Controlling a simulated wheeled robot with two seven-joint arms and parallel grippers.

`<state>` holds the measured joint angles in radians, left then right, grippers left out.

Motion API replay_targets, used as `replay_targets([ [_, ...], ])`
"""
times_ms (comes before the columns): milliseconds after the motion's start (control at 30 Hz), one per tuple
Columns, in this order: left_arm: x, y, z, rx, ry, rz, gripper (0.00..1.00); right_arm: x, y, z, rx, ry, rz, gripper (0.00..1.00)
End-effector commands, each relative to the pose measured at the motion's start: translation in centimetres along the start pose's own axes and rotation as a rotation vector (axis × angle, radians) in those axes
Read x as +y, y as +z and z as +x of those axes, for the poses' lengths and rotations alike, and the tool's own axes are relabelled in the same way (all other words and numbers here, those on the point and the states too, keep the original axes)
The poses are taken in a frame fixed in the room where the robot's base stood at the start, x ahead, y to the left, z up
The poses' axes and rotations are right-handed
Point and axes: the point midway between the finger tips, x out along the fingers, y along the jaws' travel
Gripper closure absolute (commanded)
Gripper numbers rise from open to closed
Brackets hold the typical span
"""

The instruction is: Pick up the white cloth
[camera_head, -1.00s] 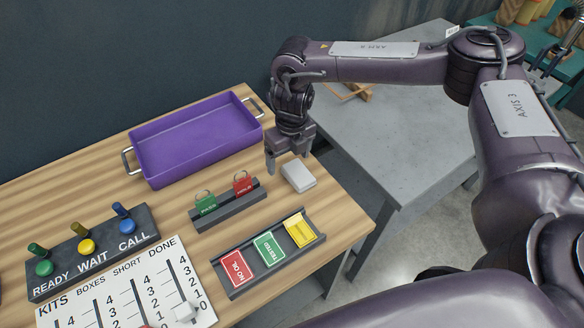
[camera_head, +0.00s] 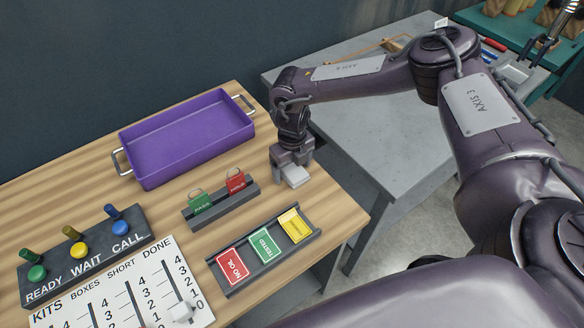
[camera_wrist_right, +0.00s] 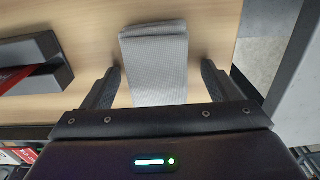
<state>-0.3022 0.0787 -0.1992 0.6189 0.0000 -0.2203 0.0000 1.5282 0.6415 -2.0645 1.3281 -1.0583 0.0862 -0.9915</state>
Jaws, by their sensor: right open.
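The white cloth (camera_head: 295,176) is a small folded pale block lying on the wooden table near its right edge, right of the tag holder. In the right wrist view the cloth (camera_wrist_right: 158,62) shows a woven texture and lies between the two fingers. My right gripper (camera_head: 292,178) is open, pointing down over the cloth with one finger on each side. In the right wrist view a gap shows between each finger of the gripper (camera_wrist_right: 160,85) and the cloth. My left gripper is not in view.
A purple tray (camera_head: 187,172) stands at the back of the table. A dark holder (camera_head: 222,208) with green and red tags is left of the cloth. A rack (camera_head: 266,275) with coloured cards lies in front. A grey table (camera_head: 385,150) stands at right.

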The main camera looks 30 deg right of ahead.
Motion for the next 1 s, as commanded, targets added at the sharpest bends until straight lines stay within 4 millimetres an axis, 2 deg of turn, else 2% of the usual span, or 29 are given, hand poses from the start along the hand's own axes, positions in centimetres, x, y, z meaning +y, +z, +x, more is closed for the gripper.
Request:
replay_targets([
  [133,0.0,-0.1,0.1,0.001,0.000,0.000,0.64,0.0,0.0,0.0,0.000,0.000,0.000,0.18],
  [500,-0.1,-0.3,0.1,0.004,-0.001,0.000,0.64,0.0,0.0,0.0,-0.001,0.000,0.000,0.67],
  [800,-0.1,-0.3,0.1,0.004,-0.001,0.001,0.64,0.0,0.1,-0.3,-0.001,0.001,0.000,0.67],
  [1000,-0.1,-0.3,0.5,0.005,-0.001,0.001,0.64,0.0,0.1,-2.0,-0.003,0.002,0.001,0.67],
])
